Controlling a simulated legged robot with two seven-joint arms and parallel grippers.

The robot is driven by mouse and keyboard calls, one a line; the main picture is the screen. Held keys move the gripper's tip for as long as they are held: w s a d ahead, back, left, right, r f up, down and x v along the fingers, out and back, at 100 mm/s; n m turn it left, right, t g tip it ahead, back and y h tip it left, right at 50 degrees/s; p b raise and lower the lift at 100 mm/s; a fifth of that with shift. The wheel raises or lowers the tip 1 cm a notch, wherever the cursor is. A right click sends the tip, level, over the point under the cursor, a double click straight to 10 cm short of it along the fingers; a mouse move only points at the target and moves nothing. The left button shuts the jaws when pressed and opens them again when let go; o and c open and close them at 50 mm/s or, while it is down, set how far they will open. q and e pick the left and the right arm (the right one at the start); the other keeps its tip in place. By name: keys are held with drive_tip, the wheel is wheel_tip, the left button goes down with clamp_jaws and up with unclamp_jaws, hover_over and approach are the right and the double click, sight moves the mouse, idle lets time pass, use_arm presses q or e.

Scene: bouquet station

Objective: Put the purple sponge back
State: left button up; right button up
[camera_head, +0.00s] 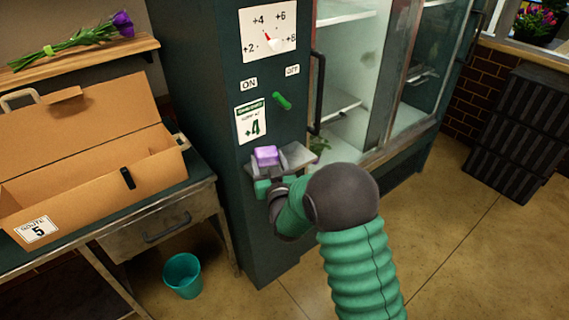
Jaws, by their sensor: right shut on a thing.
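The purple sponge (266,155) is a small lilac block at the front of the dark green cooler, just below the "+4" card. It sits at a small grey ledge (297,157) on the cooler's side panel. My right gripper (267,178) reaches up from below right to the sponge and is shut on it. The fingers are partly hidden by the wrist and the ledge, and I cannot tell whether the sponge's underside touches the ledge. My left gripper is not in view.
The cooler (205,120) has a dial (268,32), a green switch (282,101) and glass doors. At left, an open cardboard box (75,195) stands on a bench below a shelf (60,68) with purple flowers (75,43). A teal bin (183,275) stands on the floor. Dark crates (515,135) stand at right.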

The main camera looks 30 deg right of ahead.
sight(278, 160)
drive_tip(key=d, duration=0.1)
drive_tip(key=w+d, duration=0.1)
drive_tip(key=d, duration=0.1)
drive_tip(key=shift+w+d, duration=0.2)
drive_tip(key=shift+d, duration=0.05)
drive_tip(key=d+f, duration=0.1)
drive_tip(key=f, duration=0.1)
drive_tip(key=d+f, duration=0.1)
drive_tip(key=f, duration=0.1)
drive_tip(key=shift+w+d+f, duration=0.1)
drive_tip(key=shift+w+d, duration=0.05)
drive_tip(key=shift+d, duration=0.15)
drive_tip(key=o, duration=0.9)
drive_tip(key=shift+c, duration=0.2)
drive_tip(key=o, duration=0.5)
drive_tip(key=shift+a+r, duration=0.2)
drive_tip(key=shift+a, duration=0.25)
drive_tip(key=shift+c, duration=0.2)
drive_tip(key=shift+d, duration=0.1)
